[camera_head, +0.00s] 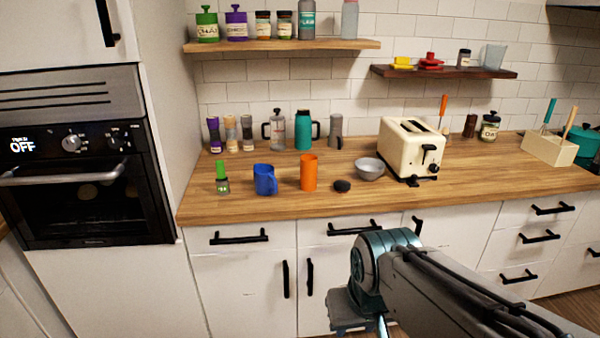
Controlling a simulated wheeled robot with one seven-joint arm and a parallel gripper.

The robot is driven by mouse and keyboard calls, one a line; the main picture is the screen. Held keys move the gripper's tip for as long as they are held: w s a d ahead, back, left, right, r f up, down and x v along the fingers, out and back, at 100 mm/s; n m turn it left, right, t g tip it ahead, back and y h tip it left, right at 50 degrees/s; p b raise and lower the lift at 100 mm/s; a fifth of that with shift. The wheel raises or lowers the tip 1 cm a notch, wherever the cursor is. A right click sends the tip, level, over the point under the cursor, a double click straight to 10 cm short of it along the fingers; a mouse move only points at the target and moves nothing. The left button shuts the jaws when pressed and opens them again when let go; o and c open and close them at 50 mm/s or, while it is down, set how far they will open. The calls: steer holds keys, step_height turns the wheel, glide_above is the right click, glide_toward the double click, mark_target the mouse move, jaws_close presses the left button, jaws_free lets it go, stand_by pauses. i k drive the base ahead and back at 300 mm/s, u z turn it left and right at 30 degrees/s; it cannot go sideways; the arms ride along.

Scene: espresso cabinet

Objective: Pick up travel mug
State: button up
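Two things on the wooden counter could be the travel mug; I cannot tell which. One is a teal mug (306,130) with a side handle, upright near the back wall. The other is a tall orange cup (309,173), upright nearer the front, with a small black round piece (342,186) lying to its right. My arm comes in from the lower right, and its end with my gripper (352,312) is low in front of the cabinet doors, below the counter and apart from both. The fingers are not clear, partly cut off by the bottom edge.
A blue mug (265,180), a green-topped bottle (222,178) and a grey bowl (370,169) stand near the orange cup. A cream toaster (408,150) stands to the right. A French press (277,130) is left of the teal mug. Shelves hang above; the counter's front strip is clear.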

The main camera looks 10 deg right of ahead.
mark_target(309, 162)
steer(key=z, duration=0.9)
steer(key=i, duration=1.45)
steer(key=u, duration=2.5)
